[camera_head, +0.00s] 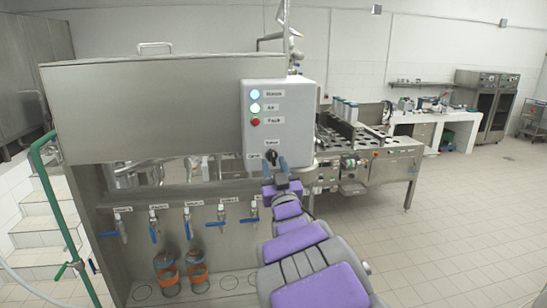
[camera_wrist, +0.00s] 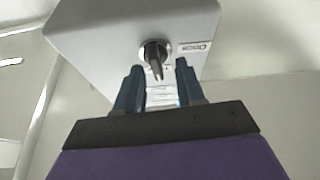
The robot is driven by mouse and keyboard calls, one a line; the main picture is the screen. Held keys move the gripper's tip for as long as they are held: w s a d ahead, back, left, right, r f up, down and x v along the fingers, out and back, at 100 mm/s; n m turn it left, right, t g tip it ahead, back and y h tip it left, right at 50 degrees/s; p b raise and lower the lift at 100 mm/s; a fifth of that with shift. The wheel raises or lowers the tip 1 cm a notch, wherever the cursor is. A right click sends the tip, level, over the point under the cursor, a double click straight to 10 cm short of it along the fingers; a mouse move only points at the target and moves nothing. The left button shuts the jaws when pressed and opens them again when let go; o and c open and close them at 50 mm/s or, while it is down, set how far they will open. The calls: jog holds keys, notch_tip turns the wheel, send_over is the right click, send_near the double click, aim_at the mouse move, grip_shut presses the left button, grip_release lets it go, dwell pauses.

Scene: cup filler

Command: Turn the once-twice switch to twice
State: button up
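The once-twice switch is a dark knob on the lower front of a grey control box. It shows in the head view (camera_head: 271,156) and in the wrist view (camera_wrist: 154,55). A small label at its left in the head view and right in the wrist view appears to read "Once". Another label sits just above the knob in the head view; its text is too small to read surely. My gripper (camera_head: 274,164) is right in front of the switch. In the wrist view my gripper (camera_wrist: 158,76) is open, its two blue-grey fingers apart, with the knob just beyond the tips.
The control box (camera_head: 290,110) carries lights and a red button (camera_head: 255,122) above the switch. Several blue-handled taps (camera_head: 155,228) line the panel below, with two orange-banded bottles (camera_head: 197,270) under them. Open tiled floor (camera_head: 450,245) lies at the right.

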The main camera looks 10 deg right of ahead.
aim_at(273, 158)
jog(key=shift+w+a+r, duration=0.15)
jog(key=shift+w+r, duration=0.05)
jog(key=shift+w, duration=0.2)
jog(key=shift+w+a+r, duration=0.15)
jog(key=shift+w+r, duration=0.05)
jog(key=shift+w, duration=0.2)
jog(key=shift+w+d, duration=0.2)
jog(key=shift+d, duration=0.5)
jog(key=c, duration=0.3)
jog(key=shift+a, duration=0.35)
jog(key=c, duration=0.3)
jog(key=shift+d+r, duration=0.1)
grip_shut()
